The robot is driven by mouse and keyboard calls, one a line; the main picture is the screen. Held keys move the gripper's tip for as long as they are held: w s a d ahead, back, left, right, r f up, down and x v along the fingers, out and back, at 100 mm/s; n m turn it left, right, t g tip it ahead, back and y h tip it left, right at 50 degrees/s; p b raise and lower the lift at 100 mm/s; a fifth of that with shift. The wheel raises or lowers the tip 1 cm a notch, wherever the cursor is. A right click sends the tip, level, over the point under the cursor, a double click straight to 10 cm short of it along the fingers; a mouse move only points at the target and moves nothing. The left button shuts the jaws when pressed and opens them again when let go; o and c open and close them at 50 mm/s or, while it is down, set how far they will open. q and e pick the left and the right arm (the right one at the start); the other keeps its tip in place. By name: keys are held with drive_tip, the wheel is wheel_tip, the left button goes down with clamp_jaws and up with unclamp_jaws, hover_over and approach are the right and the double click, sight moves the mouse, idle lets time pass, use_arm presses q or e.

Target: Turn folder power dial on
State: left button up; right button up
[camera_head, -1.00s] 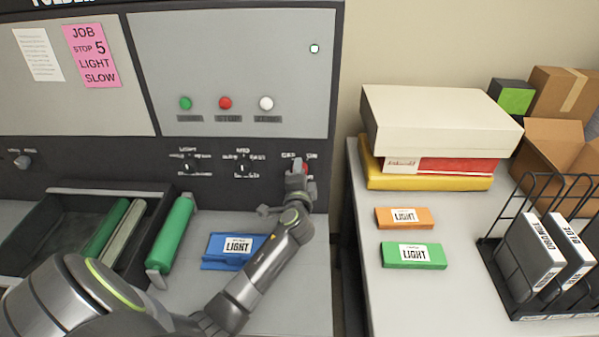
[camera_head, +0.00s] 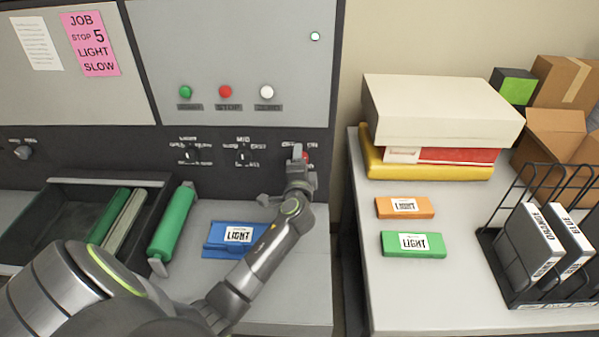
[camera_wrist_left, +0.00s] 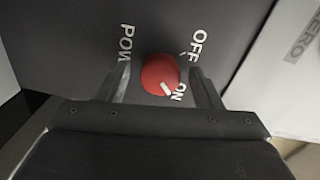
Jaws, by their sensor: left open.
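The red power dial (camera_wrist_left: 160,73) is on the dark panel in the left wrist view, with OFF and ON printed beside it. Its white pointer mark points toward ON. In the head view only a red sliver of the dial (camera_head: 305,157) shows beside my gripper. My left gripper (camera_head: 298,156) is up against the panel there. In the wrist view its open fingers (camera_wrist_left: 163,88) stand on either side of the dial, with gaps showing. My right gripper is not in view.
Green, red and white buttons (camera_head: 225,91) sit above the dial row. A blue LIGHT pack (camera_head: 232,240) lies on the ledge under my forearm. An open tray with rollers (camera_head: 75,182) is at left. The right table holds boxes, packs and a wire rack (camera_head: 540,296).

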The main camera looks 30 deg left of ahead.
use_arm(q)
drive_tip(key=p+v, duration=0.1)
drive_tip(key=v, duration=1.6)
drive_tip(key=shift+s, duration=0.2)
drive_tip(key=shift+r, duration=0.1)
